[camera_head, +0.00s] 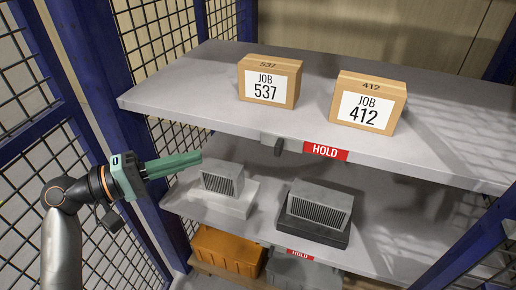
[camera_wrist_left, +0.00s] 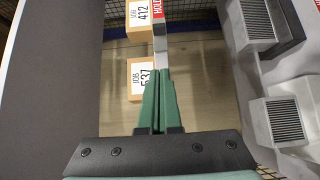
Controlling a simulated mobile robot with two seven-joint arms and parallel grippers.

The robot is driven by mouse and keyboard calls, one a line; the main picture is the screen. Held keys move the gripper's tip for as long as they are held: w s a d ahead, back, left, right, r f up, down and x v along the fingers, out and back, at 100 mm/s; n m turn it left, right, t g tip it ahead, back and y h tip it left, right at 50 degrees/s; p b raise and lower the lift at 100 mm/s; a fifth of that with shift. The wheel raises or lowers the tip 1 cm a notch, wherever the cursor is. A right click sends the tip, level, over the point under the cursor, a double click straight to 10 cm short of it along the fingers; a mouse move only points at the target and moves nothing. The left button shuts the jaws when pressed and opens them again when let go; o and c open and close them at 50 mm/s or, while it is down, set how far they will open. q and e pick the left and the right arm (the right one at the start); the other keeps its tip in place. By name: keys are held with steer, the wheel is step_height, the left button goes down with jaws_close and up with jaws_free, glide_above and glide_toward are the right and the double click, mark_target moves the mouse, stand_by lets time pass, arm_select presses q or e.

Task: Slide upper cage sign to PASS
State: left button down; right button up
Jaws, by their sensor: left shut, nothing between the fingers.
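The upper cage sign is a red plate reading HOLD (camera_head: 325,151) on the front edge of the upper shelf; part of it shows at the top of the left wrist view (camera_wrist_left: 158,10). A dark tab (camera_head: 279,146) sticks out from a grey strip just left of the red plate. My left gripper (camera_head: 198,157), with green fingers, is shut and empty. It is left of the tab and apart from it, in front of the shelves. Its closed fingers (camera_wrist_left: 159,82) point along the shelf edge in the left wrist view. My right gripper is not in view.
Boxes marked JOB 537 (camera_head: 268,82) and JOB 412 (camera_head: 368,103) stand on the upper shelf (camera_head: 190,84). Two finned grey blocks (camera_head: 222,179) (camera_head: 320,204) sit on the shelf below. A lower HOLD sign (camera_head: 300,254) and an orange bin (camera_head: 228,251) are beneath. Blue posts (camera_head: 98,75) and mesh flank the left.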

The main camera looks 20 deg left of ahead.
arm_select(q)
steer(key=shift+w, duration=0.1)
steer(key=p, duration=0.1)
glide_toward(279, 147)
steer(key=w+d+f, duration=0.1)
steer(key=w+d, duration=0.1)
steer(key=w, duration=0.4)
steer(key=shift+d+f, duration=0.15)
steer(key=shift+d, duration=0.5)
